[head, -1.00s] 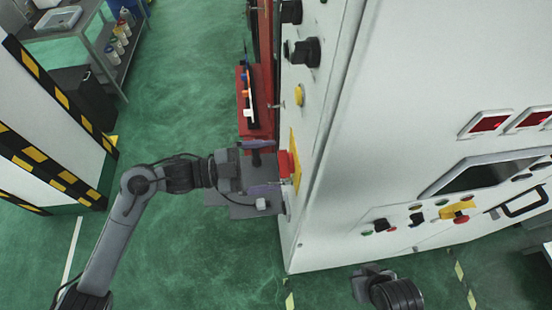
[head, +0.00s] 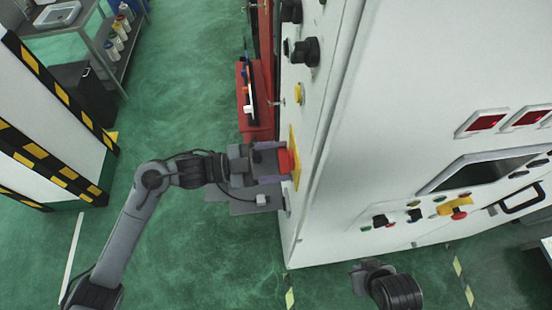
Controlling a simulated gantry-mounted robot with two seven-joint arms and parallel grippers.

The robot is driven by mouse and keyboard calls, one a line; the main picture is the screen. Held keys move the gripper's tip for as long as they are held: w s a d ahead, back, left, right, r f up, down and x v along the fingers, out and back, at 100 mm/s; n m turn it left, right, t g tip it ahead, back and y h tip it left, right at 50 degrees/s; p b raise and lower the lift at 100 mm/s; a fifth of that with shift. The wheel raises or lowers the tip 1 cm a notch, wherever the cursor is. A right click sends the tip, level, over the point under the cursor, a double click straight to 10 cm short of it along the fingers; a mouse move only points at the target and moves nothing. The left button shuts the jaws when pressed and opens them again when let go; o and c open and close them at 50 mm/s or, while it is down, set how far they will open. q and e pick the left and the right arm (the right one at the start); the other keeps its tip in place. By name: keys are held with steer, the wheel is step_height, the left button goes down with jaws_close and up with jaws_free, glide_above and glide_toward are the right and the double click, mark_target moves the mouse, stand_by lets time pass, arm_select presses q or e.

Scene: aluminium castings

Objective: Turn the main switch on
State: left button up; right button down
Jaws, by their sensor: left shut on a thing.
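The main switch (head: 284,162) is a red knob on a yellow plate (head: 295,158), on the narrow left side of the white cabinet. My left gripper (head: 279,162) comes in from the left and is shut on the red knob, one finger above and one below it in the picture. The fingers partly hide the knob, and I cannot tell its turn position. My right gripper (head: 371,270) is low in the picture, in front of the cabinet and away from the switch. Its fingers are too unclear to tell open from shut.
The white cabinet (head: 400,90) fills the right side, with black knobs (head: 306,51) above the switch and a front control panel (head: 420,212). A red stand (head: 262,90) is behind the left gripper. A striped pillar (head: 60,120) stands left. Green floor between is clear.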

arm_select(q)
steer(key=shift+f+m+b, duration=0.15)
steer(key=shift+m+b, duration=0.15)
steer(key=shift+b, duration=0.4)
steer(key=m+b, duration=0.3)
steer(key=b, duration=0.2)
steer(key=m+b, duration=0.3)
steer(key=b, duration=0.1)
steer(key=m+b, duration=0.3)
steer(key=b, duration=0.2)
steer(key=shift+f+b, duration=0.25)
steer(key=shift+b, duration=0.1)
steer(key=shift+s+r+m+b, duration=0.1)
steer(key=shift+r+m+b, duration=0.1)
steer(key=shift+m+b, duration=1)
steer(key=o, duration=1)
steer(key=shift+o, duration=0.2)
steer(key=shift+a, duration=0.1)
